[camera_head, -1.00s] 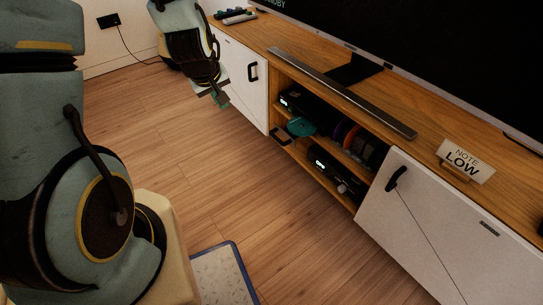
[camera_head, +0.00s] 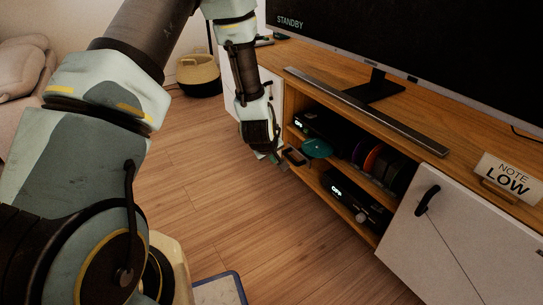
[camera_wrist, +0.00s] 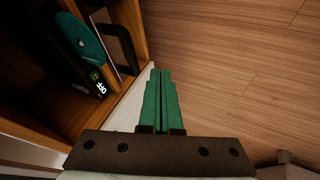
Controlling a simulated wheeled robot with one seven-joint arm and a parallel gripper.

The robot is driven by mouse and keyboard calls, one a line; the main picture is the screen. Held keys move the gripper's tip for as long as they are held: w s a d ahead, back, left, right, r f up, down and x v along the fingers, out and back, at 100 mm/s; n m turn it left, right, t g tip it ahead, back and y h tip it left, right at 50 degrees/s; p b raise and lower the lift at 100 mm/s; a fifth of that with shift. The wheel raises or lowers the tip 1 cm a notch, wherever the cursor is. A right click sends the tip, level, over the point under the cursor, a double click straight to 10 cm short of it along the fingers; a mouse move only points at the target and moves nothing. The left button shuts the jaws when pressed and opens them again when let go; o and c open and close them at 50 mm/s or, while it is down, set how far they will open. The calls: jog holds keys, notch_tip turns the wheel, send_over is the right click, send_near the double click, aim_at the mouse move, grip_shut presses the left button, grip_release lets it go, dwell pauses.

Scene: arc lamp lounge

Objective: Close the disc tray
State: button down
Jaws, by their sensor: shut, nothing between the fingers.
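The disc player (camera_head: 312,128) sits on the upper shelf of the TV cabinet, with a small lit display. Its disc tray (camera_head: 295,156) sticks out in front, ending in a dark loop-shaped front; a teal disc (camera_head: 316,148) lies by it. In the wrist view the tray's dark front (camera_wrist: 127,48) and the disc (camera_wrist: 80,38) are at the upper left. My gripper (camera_head: 281,163) is just left of the tray front in the head view. Its teal fingers (camera_wrist: 160,76) are shut and empty, below and right of the tray in the wrist view. I cannot tell whether they touch it.
A second device (camera_head: 345,195) with a lit display and knob is on the lower shelf. Coloured discs (camera_head: 372,160) stand right of the tray. White doors (camera_head: 440,235) flank the shelves. A soundbar (camera_head: 365,110) lies on top.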

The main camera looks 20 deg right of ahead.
jog(key=d, duration=0.1)
jog(key=d+f, duration=0.1)
jog(key=w+d, duration=0.1)
jog(key=d, duration=0.1)
jog(key=shift+f, duration=0.3)
jog(key=shift+d, duration=0.1)
jog(key=p, duration=0.2)
send_near(315, 147)
jog(key=x, duration=0.5)
jog(key=shift+f, duration=0.25)
jog(key=shift+s, duration=0.1)
